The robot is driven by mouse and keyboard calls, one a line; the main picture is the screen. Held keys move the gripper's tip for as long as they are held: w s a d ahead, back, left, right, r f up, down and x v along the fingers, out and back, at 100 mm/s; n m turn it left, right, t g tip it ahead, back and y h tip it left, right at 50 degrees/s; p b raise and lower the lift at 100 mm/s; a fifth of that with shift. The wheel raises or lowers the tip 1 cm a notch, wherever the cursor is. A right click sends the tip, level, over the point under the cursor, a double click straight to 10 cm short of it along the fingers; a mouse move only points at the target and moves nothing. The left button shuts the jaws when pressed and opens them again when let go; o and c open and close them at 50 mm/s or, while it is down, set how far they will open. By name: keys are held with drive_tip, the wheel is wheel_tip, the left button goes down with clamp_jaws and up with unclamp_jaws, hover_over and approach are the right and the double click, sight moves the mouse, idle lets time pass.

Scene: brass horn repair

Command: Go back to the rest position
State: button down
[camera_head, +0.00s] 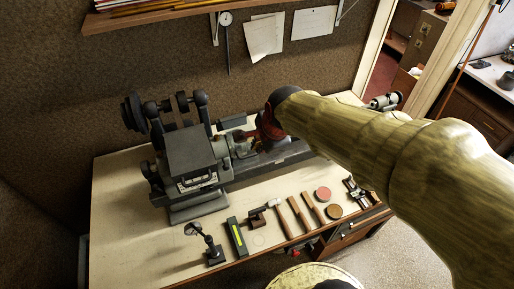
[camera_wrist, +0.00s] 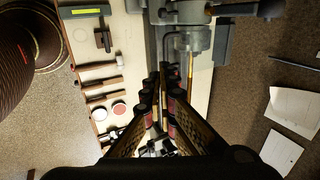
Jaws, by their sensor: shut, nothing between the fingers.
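My gripper (camera_wrist: 165,82) points down over the dark lathe bed in the wrist view, with its two fingers close together, shut and empty. In the head view my arm reaches in from the right, and its dark end is near the middle of the lathe (camera_head: 190,155). The fingertips are mostly hidden there behind the arm's end. The lathe stands on the pale workbench (camera_head: 115,225), its bed running to the right under my arm. I cannot tell how far the fingertips are above the bed.
A wall shelf (camera_head: 165,14) is above.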

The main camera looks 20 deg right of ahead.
drive_tip(key=s+f+n+b, duration=0.5)
drive_tip(key=s+n+b, duration=0.3)
drive_tip(key=n, duration=0.1)
drive_tip(key=s+a+f+n+b, duration=0.1)
drive_tip(key=s+f+n+b, duration=0.5)
drive_tip(key=s+n+b, duration=0.2)
drive_tip(key=shift+s+n, duration=0.25)
drive_tip(key=shift+n, duration=0.25)
drive_tip(key=c, duration=2.6)
unclamp_jaws()
drive_tip(key=shift+f, duration=0.15)
drive_tip(key=shift+o, duration=1.4)
